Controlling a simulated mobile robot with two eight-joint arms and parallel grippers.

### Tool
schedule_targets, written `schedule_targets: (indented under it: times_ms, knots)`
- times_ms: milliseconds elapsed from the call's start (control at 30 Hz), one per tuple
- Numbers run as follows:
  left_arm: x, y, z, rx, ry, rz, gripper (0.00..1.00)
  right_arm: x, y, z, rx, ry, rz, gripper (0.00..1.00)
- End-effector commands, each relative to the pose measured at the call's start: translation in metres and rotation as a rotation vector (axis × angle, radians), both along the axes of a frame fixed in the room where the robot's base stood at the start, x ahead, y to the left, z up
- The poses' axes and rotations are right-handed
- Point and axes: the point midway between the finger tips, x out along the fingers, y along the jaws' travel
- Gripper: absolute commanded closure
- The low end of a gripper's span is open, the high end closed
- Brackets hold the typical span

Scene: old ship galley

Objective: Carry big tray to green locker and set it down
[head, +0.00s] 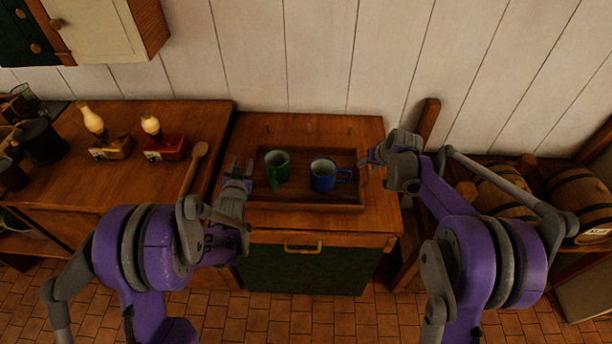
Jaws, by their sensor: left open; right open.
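The big tray (305,203) is a brown wooden tray with a low rim. It rests on the wooden top of the green locker (306,268), whose front is dark green. A green mug (278,168) and a blue mug (323,178) stand upright in the tray. My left gripper (240,168) is open at the tray's left end, close to the rim. My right gripper (369,158) is open at the tray's right end, near the rim. I cannot tell whether either gripper touches the tray.
A wooden counter (75,180) on the left holds two lamps (152,128), a dark pot (40,142) and a wooden spoon (194,165). Barrels (578,198) lie in a rack on the right. A plank wall (320,55) stands behind. The tiled floor (300,318) in front is clear.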

Motion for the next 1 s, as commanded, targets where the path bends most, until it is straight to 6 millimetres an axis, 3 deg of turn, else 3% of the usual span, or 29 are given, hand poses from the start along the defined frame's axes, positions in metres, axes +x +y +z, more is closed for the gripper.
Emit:
schedule_targets:
  times_ms: [300,500,767,1000]
  knots:
    - [-0.066,-0.005,0.019,0.0,0.0,0.0,0.55,0.0,0.0,0.0,0.0,0.0,0.0,0.55]
    - [-0.093,-0.006,0.026,0.001,0.0,0.0,0.55,0.0,0.0,0.0,0.0,0.0,0.0,0.55]
    - [-0.101,-0.007,0.029,0.001,0.0,0.0,0.55,-0.008,-0.003,0.014,0.0,0.0,-0.001,0.55]
    - [-0.101,-0.007,0.029,0.001,0.0,0.0,0.55,-0.033,-0.012,0.058,0.0,0.0,-0.001,0.55]
